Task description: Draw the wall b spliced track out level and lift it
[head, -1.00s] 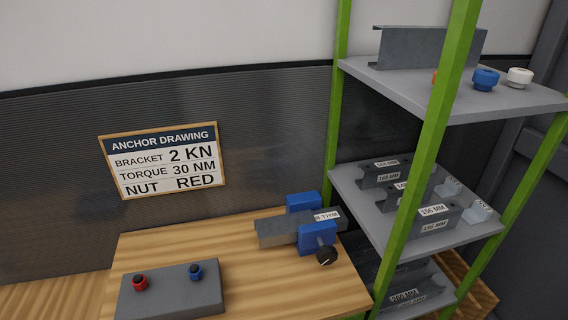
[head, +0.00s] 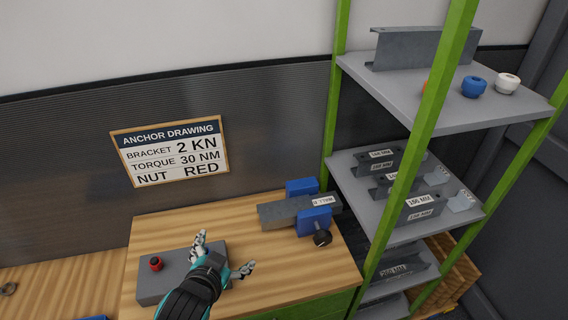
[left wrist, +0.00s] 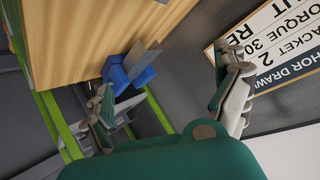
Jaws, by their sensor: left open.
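The wall B track (head: 283,212) is a grey metal channel with a white label at its right end. It lies level in a blue vise (head: 314,221) with a black knob, on the wooden bench. The vise (left wrist: 118,75) and the track (left wrist: 145,54) also show in the left wrist view, beyond my fingers. My left gripper (head: 226,253) is open and empty, to the left of the track and apart from it, over the right part of a grey block. It also shows in the left wrist view (left wrist: 170,95). My right gripper is out of view.
The grey block (head: 165,287) carries a red knob (head: 156,264). A green-post rack (head: 440,85) at right holds brackets on its shelves and a channel, a blue nut and a white nut on top. The anchor drawing sign (head: 171,151) hangs behind. Bench between block and vise is clear.

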